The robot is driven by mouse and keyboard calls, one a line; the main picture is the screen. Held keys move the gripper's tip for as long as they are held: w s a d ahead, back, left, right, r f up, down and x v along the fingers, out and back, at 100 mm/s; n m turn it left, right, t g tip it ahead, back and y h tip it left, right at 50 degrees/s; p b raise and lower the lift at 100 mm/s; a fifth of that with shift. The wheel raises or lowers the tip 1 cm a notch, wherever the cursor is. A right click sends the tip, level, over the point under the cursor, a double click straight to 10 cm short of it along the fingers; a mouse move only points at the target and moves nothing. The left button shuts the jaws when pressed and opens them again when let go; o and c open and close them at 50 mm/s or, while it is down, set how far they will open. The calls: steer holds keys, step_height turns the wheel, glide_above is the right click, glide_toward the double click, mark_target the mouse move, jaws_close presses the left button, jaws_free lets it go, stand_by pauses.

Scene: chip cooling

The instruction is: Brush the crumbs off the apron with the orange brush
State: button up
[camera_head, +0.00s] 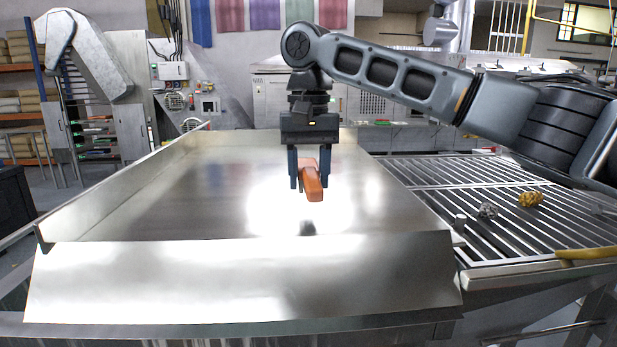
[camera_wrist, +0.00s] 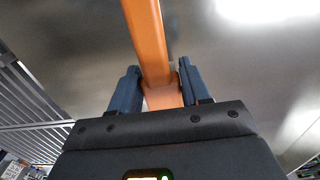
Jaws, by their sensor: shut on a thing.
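The orange brush (camera_head: 313,184) is in my gripper (camera_head: 310,172), between its two dark blue fingers, above the metal apron. In the wrist view the orange handle of the brush (camera_wrist: 148,42) runs up from between the fingers of my gripper (camera_wrist: 158,92) to the top edge. The apron (camera_head: 240,278) is a shiny sloped steel sheet along the front of the cooling tray. A small dark spot, perhaps a shadow, lies on the metal below the brush. I cannot make out crumbs on the apron; bright glare covers much of it.
The steel tray (camera_head: 215,168) has raised side walls. To its right is a metal bar rack (camera_head: 425,172) with a gold lump (camera_head: 531,199), a grey crumpled lump (camera_head: 488,210) and a yellow object (camera_head: 588,253) at its front edge. A grey conveyor (camera_head: 85,50) stands at the back left.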

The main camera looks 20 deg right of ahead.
steer(key=shift+r, duration=1.95)
